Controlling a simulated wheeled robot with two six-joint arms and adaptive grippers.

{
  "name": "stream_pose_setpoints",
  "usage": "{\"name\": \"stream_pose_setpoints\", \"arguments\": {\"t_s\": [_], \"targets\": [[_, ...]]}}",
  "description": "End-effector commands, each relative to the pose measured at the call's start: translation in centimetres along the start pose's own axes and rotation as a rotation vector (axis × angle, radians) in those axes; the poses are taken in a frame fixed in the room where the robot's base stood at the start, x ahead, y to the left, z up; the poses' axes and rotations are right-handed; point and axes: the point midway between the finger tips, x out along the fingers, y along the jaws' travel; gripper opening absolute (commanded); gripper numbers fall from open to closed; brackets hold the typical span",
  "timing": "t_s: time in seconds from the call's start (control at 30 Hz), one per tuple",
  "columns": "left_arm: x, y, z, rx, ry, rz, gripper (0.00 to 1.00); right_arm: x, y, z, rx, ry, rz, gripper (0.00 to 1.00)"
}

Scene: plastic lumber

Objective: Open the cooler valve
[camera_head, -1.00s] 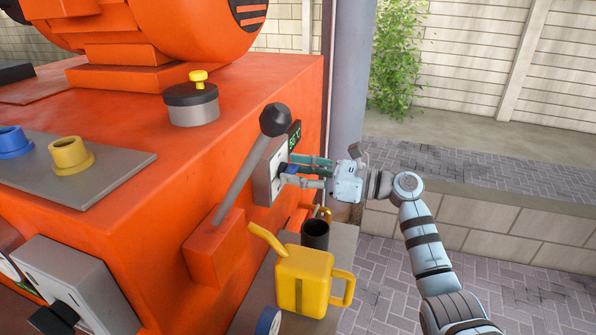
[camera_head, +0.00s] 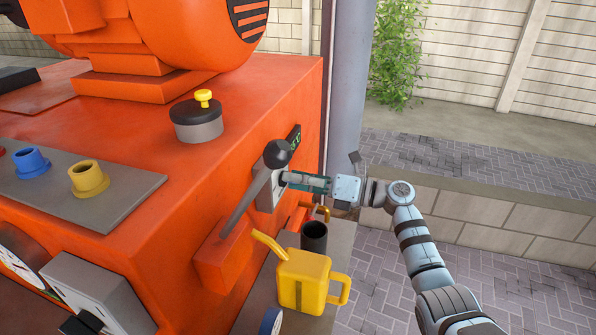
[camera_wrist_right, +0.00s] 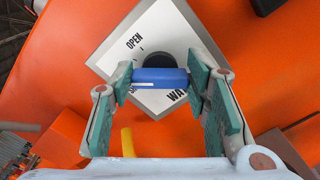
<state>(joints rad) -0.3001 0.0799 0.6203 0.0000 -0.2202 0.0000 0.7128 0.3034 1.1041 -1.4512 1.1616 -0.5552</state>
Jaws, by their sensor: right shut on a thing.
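The cooler valve is a blue bar handle (camera_wrist_right: 160,80) on a dark round hub, in front of a white-grey plate (camera_wrist_right: 150,30) marked "OPEN" in the right wrist view. The plate is on the side of the orange machine, and its edge (camera_head: 279,188) shows in the head view. My right gripper (camera_wrist_right: 160,84) is shut on the blue handle, with a green-padded finger at each end of it. In the head view my right gripper (camera_head: 287,178) reaches the plate from the right; the lever partly hides the contact. My left gripper is out of view.
A grey lever with a dark ball knob (camera_head: 277,153) stands close in front of the valve. Below are a yellow oil can (camera_head: 303,280) and a dark cup (camera_head: 314,236) on a grey ledge (camera_head: 262,290). A grey post (camera_head: 345,100) stands behind the gripper.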

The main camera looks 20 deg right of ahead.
Motion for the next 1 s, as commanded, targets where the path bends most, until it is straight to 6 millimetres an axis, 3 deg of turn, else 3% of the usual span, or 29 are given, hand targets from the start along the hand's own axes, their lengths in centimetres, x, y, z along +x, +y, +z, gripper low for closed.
{"name": "stream_pose_setpoints", "arguments": {"t_s": [0.6,1.0], "targets": [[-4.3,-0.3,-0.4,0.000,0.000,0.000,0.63,0.0,-0.1,0.1,0.552,0.000,-0.001,0.15],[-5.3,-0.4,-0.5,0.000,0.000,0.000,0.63,0.0,-0.3,-0.1,0.737,-0.001,-0.001,0.15]]}}
